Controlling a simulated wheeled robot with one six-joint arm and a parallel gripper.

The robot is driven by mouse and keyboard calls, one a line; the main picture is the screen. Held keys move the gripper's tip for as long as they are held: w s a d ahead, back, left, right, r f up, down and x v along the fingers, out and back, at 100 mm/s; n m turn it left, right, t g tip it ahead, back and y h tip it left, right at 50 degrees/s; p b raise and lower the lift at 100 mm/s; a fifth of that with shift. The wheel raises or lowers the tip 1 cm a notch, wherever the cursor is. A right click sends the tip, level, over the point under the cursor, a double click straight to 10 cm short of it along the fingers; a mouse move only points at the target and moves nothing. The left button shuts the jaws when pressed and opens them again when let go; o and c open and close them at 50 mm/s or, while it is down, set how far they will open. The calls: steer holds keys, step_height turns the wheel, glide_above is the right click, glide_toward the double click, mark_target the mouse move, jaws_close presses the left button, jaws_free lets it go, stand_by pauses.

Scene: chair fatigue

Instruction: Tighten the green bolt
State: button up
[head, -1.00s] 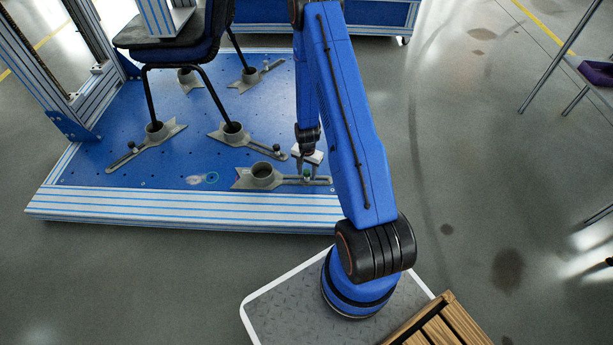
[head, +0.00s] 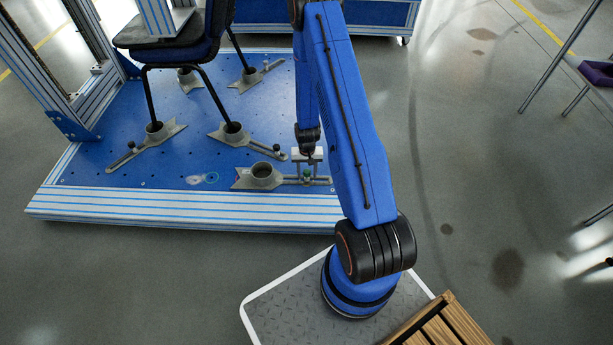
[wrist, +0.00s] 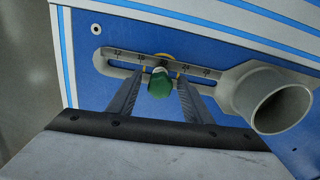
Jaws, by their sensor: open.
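The green bolt (wrist: 159,83) stands in the slot of a grey clamp bracket (wrist: 218,79) in the wrist view. My gripper (wrist: 159,80) is open, with one finger on each side of the bolt and a visible gap to it on both sides. In the head view, the green bolt (head: 307,173) is small and lies just below my gripper (head: 307,166), partly hidden by it. The bracket (head: 262,176) has an empty round socket at its left end in the head view.
The blue perforated plate (head: 210,166) carries several more brackets, some holding the legs of a dark chair (head: 185,45). A striped metal rail (head: 180,209) edges the plate at the front. A wooden slatted piece (head: 440,325) is at the lower right.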

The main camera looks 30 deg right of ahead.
steer(key=shift+n, duration=1.1)
steer(key=n, duration=0.2)
steer(key=shift+n, duration=1)
steer(key=n, duration=0.4)
steer(key=c, duration=1.1)
steer(key=shift+o, duration=0.2)
steer(key=shift+m, duration=2)
